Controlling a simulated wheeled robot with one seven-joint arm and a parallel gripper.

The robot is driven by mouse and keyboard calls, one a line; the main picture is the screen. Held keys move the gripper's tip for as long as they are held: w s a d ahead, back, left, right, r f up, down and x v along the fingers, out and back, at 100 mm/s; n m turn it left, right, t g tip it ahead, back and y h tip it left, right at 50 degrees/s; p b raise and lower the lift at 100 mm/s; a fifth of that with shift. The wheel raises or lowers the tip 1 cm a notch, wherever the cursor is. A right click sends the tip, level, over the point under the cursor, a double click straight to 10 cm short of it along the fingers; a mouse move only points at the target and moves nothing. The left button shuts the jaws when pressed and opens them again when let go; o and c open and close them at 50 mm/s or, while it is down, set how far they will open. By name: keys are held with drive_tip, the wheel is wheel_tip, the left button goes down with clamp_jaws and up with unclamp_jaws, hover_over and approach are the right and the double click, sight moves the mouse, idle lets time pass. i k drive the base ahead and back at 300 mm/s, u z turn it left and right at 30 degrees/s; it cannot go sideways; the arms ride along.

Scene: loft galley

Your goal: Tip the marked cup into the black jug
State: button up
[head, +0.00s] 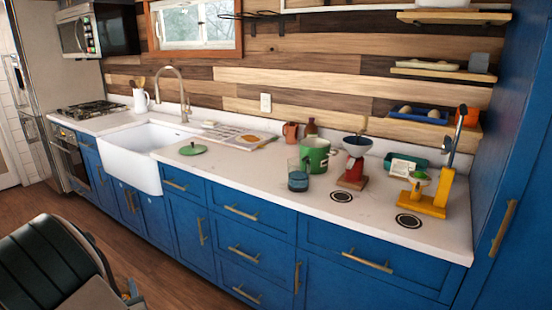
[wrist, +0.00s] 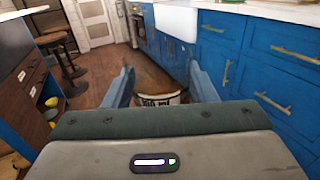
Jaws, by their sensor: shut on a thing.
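My gripper (wrist: 162,80) shows in the wrist view, with one blue-grey finger on each side of a pale cup. The gripper is shut on this marked cup (wrist: 160,99), which has dark markings on its side and a brownish inside. How full it is cannot be told. The held cup is over the floor in front of the blue cabinets, away from the counter top. The head view does not clearly show the gripper or the cup. I cannot make out a black jug in either view.
The white counter (head: 235,172) holds a green pot (head: 315,155), a teal glass (head: 298,178), a red grinder (head: 354,165), a yellow press (head: 432,195), a green lid (head: 193,149) and a white pitcher (head: 141,101). Stools (wrist: 62,60) stand left in the wrist view.

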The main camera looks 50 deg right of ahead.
sight(298, 167)
drive_tip(key=z, duration=0.6)
drive_tip(key=i, duration=0.55)
drive_tip(key=z, duration=0.6)
